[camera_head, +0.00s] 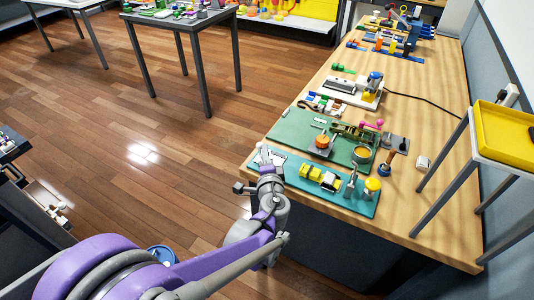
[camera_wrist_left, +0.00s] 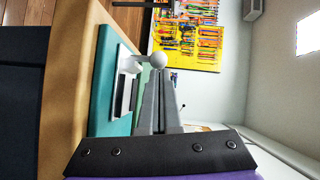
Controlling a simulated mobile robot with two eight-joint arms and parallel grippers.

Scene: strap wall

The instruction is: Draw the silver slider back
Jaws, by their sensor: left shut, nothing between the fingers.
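The silver slider, with a pale ball knob (camera_wrist_left: 158,60) on a short stem, stands out from a white plate with a dark slot (camera_wrist_left: 126,92) in the left wrist view. The plate is fixed to a teal board (camera_wrist_left: 103,75). My left gripper (camera_wrist_left: 164,82) is shut and empty, its fingertips at the knob; I cannot tell whether they touch. In the head view my left gripper (camera_head: 266,162) is over the left end of the near teal board (camera_head: 330,196) and partly hides the slider there. My right gripper is not in view.
Yellow and white blocks (camera_head: 320,177) and a yellow-topped post (camera_head: 372,185) share the near board. A green board (camera_head: 290,128) with fixtures lies behind it. A yellow tray (camera_head: 505,130) on a stand is at the right. Open floor lies left of the bench.

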